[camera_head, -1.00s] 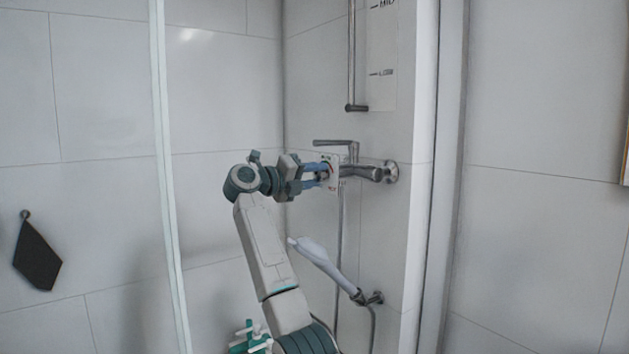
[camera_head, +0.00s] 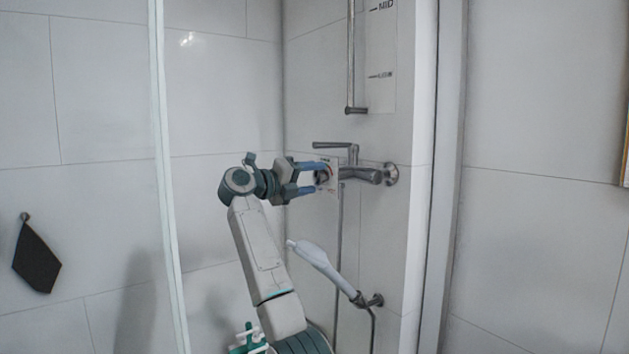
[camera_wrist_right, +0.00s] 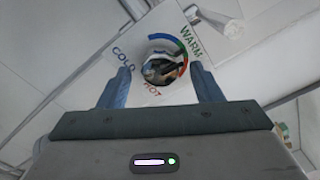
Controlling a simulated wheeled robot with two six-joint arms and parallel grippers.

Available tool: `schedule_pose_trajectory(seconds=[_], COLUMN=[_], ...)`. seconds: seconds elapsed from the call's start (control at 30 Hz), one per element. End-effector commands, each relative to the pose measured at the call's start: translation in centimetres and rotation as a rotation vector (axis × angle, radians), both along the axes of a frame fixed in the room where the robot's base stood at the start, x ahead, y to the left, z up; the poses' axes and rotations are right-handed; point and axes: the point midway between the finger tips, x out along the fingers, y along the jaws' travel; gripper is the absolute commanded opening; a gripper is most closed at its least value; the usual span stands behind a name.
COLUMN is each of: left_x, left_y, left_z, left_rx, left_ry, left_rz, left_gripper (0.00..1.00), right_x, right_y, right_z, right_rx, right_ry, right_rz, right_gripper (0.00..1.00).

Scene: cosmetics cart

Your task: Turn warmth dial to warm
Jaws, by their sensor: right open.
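The warmth dial (camera_head: 322,177) is a round knob on a white plate (camera_head: 333,183) beside the shower mixer. In the right wrist view the dial (camera_wrist_right: 164,68) looks shiny and reflective, ringed by a blue, green and red arc. COLD is printed at its left, WARM at its upper right, and red HOT lettering below it. I cannot tell where the dial points. My right gripper (camera_head: 314,177) is open in front of the plate, its blue fingers on either side of the dial with gaps. My left gripper is not in view.
The chrome mixer (camera_head: 360,174) with its lever (camera_head: 332,145) is just right of the plate. A white hand shower (camera_head: 320,262) hangs below on a wall holder. A vertical rail (camera_head: 350,60) stands above. A glass panel edge (camera_head: 168,180) is left of my arm.

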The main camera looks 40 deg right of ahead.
Motion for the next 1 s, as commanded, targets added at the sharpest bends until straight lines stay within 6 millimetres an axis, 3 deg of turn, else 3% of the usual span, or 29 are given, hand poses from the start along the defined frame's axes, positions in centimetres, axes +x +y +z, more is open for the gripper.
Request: schedule_pose_trajectory(seconds=[0.3, 0.5, 1.0], left_x=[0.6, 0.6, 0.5], left_y=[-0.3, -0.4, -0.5], left_z=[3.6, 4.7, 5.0], left_rx=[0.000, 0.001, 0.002], left_ry=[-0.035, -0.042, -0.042], left_rz=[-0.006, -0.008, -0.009], left_gripper=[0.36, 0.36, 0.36], right_x=[0.7, 0.9, 0.9], right_y=[6.4, 8.9, 9.5], right_z=[-0.2, -0.1, 0.0], right_rx=[0.002, 0.003, 0.001], right_ry=[0.000, 0.000, 0.000], right_rz=[0.003, 0.002, 0.000], right_gripper=[0.59, 0.59, 0.59])
